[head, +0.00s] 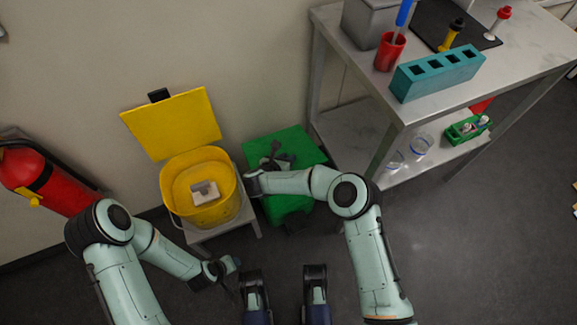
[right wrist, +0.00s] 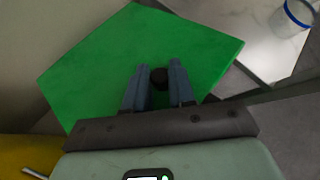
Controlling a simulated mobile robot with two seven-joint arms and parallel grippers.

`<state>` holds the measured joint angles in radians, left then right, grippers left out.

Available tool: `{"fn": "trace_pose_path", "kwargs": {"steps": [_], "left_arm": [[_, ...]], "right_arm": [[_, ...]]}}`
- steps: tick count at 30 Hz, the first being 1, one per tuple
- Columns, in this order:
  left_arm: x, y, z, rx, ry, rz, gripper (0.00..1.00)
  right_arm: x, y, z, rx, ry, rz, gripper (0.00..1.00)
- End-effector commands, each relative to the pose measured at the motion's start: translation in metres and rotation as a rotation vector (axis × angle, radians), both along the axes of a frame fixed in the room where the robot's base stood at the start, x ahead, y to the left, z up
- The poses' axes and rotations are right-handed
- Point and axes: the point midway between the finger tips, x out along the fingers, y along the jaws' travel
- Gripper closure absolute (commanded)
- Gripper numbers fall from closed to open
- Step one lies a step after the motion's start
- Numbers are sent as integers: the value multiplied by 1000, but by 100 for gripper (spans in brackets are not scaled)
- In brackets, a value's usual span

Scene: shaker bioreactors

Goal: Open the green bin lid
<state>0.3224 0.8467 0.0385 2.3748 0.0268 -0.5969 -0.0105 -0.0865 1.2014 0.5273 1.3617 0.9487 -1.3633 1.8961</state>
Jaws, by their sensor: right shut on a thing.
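The green bin (head: 286,206) stands beside the yellow bin, and its green lid (head: 288,142) lies over its top. The lid fills much of the right wrist view (right wrist: 110,62), with a small black knob (right wrist: 159,76) on it. My right gripper (head: 277,158) reaches over the lid from the right. In the right wrist view its two fingers (right wrist: 158,84) are shut on the black knob, one on each side. My left gripper (head: 231,266) is low, in front of the yellow bin and apart from the green bin; its fingers are too small to read.
The yellow bin (head: 230,203) stands open on a low stand, its yellow lid (head: 172,122) raised against the wall. A red fire extinguisher (head: 52,178) is at the left. A metal table (head: 433,104) with labware stands close on the right. Floor in front is clear.

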Motion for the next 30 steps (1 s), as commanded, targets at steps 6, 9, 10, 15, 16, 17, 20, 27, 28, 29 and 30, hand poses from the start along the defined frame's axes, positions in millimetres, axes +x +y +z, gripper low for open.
{"fn": "trace_pose_path", "kwargs": {"steps": [6, 9, 10, 15, 16, 17, 20, 27, 28, 29, 30], "left_arm": [[-7, -3, 1, -8, 19, -6, 57], [-4, -1, -2, -4, 11, -3, 57], [-3, -1, -3, -2, 9, -1, 57], [3, 3, -6, 6, -7, 5, 57], [4, 3, -7, 7, -9, 6, 57], [5, 4, -7, 8, -11, 8, 57], [6, 4, -8, 10, -14, 8, 57], [4, 5, -9, 10, -7, 8, 57], [4, 5, -9, 10, -7, 8, 57], [4, 5, -9, 10, -7, 8, 57], [4, 5, -9, 10, -7, 8, 57]], "right_arm": [[16, 7, 25, -40, 129, -2, 100], [21, 9, 32, -54, 173, -2, 100], [23, 9, 33, -57, 184, -2, 100], [30, 12, 41, -74, 235, -1, 100], [30, 12, 42, -77, 242, 0, 100], [31, 12, 43, -79, 246, 0, 100], [33, 13, 45, -84, 263, 0, 100], [34, 13, 47, -90, 272, 1, 100], [34, 13, 47, -90, 272, 1, 100], [34, 13, 47, -90, 272, 1, 100], [34, 13, 47, -90, 272, 1, 100]]}}
